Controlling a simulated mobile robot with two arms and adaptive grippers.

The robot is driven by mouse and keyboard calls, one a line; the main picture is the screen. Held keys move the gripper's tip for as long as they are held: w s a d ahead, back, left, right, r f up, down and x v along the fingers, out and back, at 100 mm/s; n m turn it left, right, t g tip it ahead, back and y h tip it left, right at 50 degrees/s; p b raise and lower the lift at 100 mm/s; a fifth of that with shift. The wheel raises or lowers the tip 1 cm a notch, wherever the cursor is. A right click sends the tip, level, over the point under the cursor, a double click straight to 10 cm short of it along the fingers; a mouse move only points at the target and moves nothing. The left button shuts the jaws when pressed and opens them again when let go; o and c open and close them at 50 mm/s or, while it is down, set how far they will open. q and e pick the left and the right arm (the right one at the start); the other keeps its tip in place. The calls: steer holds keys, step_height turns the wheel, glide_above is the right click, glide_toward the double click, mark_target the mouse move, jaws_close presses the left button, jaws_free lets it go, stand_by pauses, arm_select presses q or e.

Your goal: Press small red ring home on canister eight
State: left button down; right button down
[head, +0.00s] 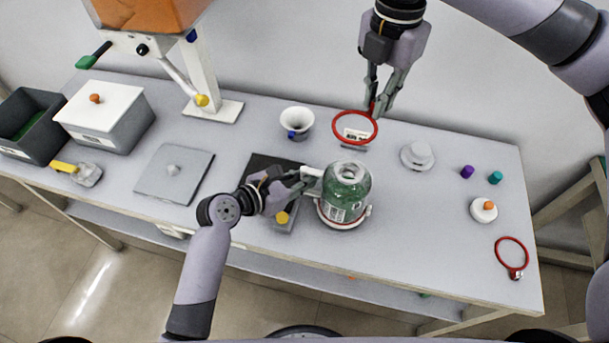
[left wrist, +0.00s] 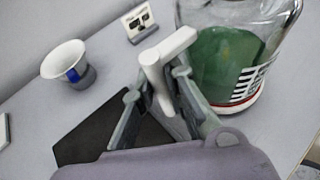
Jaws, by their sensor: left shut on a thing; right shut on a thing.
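A clear glass canister (head: 345,196) with green contents stands upright near the table's front; it also shows in the left wrist view (left wrist: 240,50). I cannot read a number on it. My left gripper (head: 300,180) is shut on the white handle (left wrist: 165,62) at the canister's left side. My right gripper (head: 373,106) is shut on a red ring (head: 336,137), held behind and above the canister, apart from it. A second red ring (head: 499,241) lies at the table's right end. I cannot tell which ring is the small one.
A white funnel-like cup (head: 297,119) and a dark mat (head: 262,163) are left of the canister. A white lid-like piece (head: 417,155), purple cap (head: 467,171) and teal cap (head: 495,177) are right. A grey plate (head: 174,173) and bins (head: 105,115) lie left.

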stand_by(0.4)
steer(key=shift+s+d+f+m, duration=0.15)
steer(key=shift+s+f+m, duration=0.2)
steer(key=shift+m, duration=0.35)
steer(key=s+d+f+m, duration=0.1)
steer(key=s+f+m, duration=0.3)
steer(key=m, duration=0.6)
steer(key=shift+d+f+m, duration=0.25)
steer(key=shift+d+m, duration=0.15)
steer(key=shift+f, duration=4)
steer(key=shift+f, duration=1.55)
steer(key=c, duration=1.5)
jaws_free()
steer(key=shift+c, duration=0.2)
